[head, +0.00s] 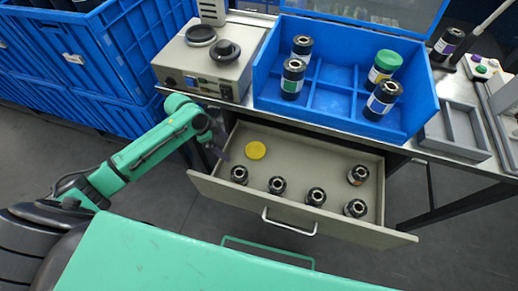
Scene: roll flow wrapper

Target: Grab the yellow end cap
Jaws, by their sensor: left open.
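The yellow end cap (255,150) is a round disc lying in the back left part of the open drawer (320,158). My left gripper (220,148) is at the left side of the drawer, a short way left of the yellow cap and apart from it. It is open, and nothing shows between its fingers. The fingers are small and dark in this view. My right gripper is not in view.
Several black rolls (316,196) stand in the drawer, right of and in front of the cap. A blue divided bin (325,98) with rolls, one green-capped (388,60), sits on the table above. A beige device (212,60) stands left of it. Blue crates (100,60) are at left.

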